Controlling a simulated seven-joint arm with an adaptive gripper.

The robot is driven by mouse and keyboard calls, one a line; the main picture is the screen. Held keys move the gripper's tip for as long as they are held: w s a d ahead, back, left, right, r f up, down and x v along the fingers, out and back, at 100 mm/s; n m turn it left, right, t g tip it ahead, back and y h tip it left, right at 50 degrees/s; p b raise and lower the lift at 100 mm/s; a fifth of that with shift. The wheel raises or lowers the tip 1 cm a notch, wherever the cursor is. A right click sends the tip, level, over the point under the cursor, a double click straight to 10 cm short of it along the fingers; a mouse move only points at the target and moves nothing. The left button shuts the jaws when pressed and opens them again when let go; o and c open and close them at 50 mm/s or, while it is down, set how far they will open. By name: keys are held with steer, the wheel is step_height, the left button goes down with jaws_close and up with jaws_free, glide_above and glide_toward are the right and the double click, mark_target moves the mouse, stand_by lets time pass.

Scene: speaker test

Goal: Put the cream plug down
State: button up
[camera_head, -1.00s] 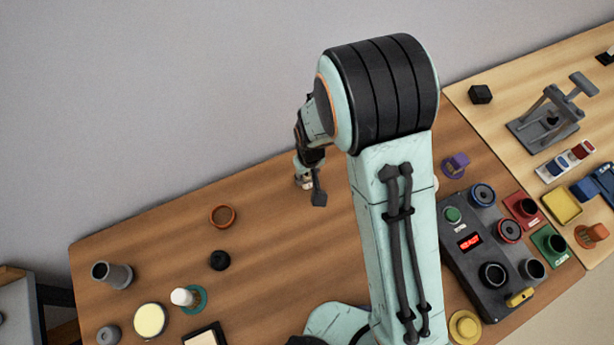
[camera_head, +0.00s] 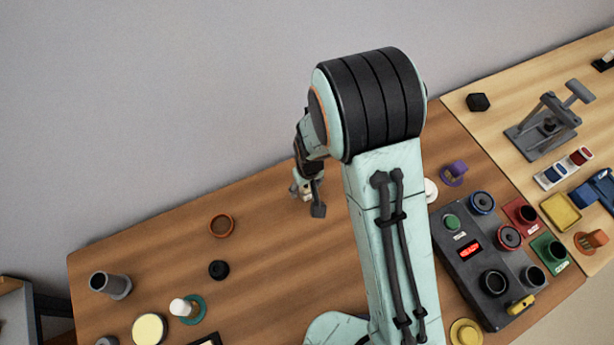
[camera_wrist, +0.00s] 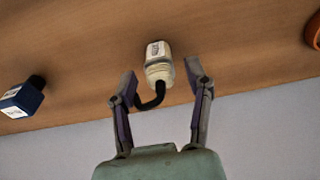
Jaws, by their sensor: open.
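The cream plug (camera_wrist: 158,66) shows in the wrist view, with a label on its side and a black cable curving from its lower end. It appears to be on the wooden table, between and slightly beyond my fingertips. My gripper (camera_wrist: 162,76) is open, with a finger on each side of the plug and visible gaps to both. In the head view my gripper (camera_head: 308,200) is small near the table's back edge, and it mostly hides the plug there.
A dark blue labelled block (camera_wrist: 22,97) lies to the left in the wrist view. An orange-brown ring (camera_head: 221,225) and a black knob (camera_head: 218,270) stand left of my arm. A grey control panel (camera_head: 480,260) stands on the right. The table around the plug is clear.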

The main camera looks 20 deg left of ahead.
step_height(320, 180, up, 12)
steer(key=s+d+f, duration=0.1)
steer(key=s+d+r+m, duration=0.4)
steer(key=d+r, duration=0.3)
steer(key=d, duration=0.4)
steer(key=s+d+r+m+g, duration=0.1)
steer(key=s+d+r+m, duration=0.2)
steer(key=s+d, duration=0.4)
steer(key=s, duration=0.4)
steer(key=shift+s+d+m, duration=0.15)
steer(key=shift+d+m, duration=0.2)
steer(key=shift+m, duration=0.05)
